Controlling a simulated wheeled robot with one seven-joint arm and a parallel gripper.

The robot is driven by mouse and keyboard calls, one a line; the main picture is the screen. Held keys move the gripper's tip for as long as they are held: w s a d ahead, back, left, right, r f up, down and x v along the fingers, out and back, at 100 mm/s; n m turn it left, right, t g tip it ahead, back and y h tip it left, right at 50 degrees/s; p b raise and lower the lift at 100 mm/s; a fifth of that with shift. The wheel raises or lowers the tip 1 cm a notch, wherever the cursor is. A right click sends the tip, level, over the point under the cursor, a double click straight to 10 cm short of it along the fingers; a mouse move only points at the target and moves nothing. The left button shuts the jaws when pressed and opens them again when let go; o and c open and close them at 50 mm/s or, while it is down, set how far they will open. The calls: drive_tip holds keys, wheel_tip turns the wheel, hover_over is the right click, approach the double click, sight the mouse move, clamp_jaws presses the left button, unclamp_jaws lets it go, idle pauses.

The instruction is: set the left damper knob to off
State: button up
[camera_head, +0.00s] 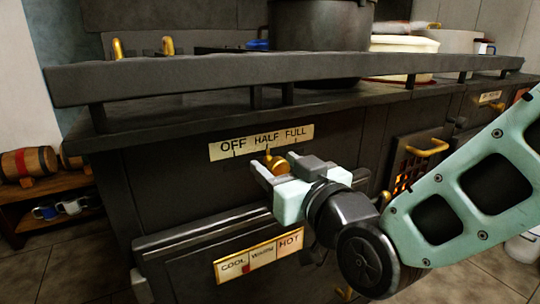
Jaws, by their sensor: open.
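The left damper knob (278,166) is a small brass knob on the dark stove front. It sits below a cream label plate (261,142) reading OFF, HALF, FULL from left to right. A small brass tip on the knob points up, near the HALF mark; its exact setting is hard to tell. My gripper (279,167) comes in from the right with its two grey fingers open. The fingers appear to lie on either side of the knob, and whether they touch it cannot be told. The knob's lower part is hidden by my gripper.
A rail (180,80) runs along the stove's front edge above the label. A second plate (259,256) reading COOL, WARM, HOT is below. A grated fire door (412,165) with a brass handle is at right. A dark pot (318,25) stands on top.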

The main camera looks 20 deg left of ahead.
drive_tip(key=shift+w+a, duration=0.1)
drive_tip(key=shift+a, duration=0.05)
clamp_jaws()
drive_tip(key=s+a, duration=0.4)
drive_tip(key=s, duration=0.1)
drive_tip(key=shift+a+b, duration=0.1)
drive_tip(key=shift+b, duration=0.3)
unclamp_jaws()
